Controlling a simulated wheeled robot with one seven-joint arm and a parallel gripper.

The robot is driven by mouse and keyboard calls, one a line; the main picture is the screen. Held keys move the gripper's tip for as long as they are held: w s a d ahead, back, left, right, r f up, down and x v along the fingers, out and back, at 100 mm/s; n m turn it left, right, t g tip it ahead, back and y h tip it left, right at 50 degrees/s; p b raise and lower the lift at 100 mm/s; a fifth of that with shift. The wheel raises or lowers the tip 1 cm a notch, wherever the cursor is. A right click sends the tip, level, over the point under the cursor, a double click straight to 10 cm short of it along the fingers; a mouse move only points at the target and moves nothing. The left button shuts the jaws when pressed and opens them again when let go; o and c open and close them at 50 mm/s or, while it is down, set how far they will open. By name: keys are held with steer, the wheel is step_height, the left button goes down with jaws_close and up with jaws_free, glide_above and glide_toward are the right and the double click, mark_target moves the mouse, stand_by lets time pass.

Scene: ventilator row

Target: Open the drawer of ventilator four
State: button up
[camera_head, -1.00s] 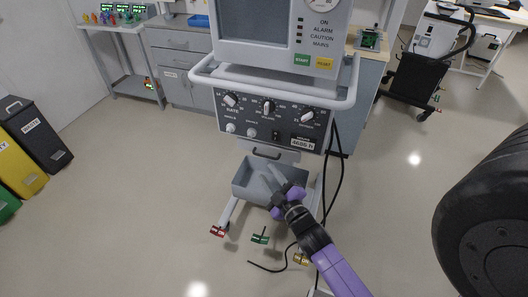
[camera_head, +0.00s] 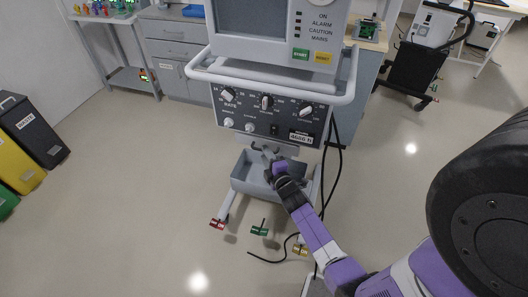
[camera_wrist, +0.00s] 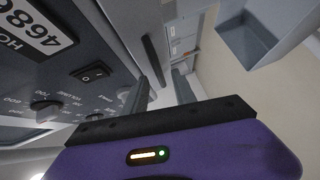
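The ventilator (camera_head: 272,115) stands in front of me, with a screen above and a dark knob panel labelled with a number starting 4686. Its pale drawer sits under the panel and looks shut; in the wrist view the drawer front (camera_wrist: 128,18) carries a dark bar handle (camera_wrist: 153,61). My gripper (camera_head: 266,150) is at the drawer, just below the panel. In the wrist view my gripper (camera_wrist: 160,90) is open, with one finger on each side of the handle's line. I cannot tell whether the fingers touch the handle.
An open grey bin (camera_head: 250,186) hangs just below the drawer, close under my gripper. A rail (camera_head: 270,90) juts out above the panel. Black cables (camera_head: 335,165) hang at the right. Red, green and yellow-tagged feet or pedals (camera_head: 259,230) are near the floor.

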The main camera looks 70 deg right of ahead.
steer(key=shift+x, duration=1.05)
jaws_close()
steer(key=shift+a, duration=0.1)
stand_by(0.6)
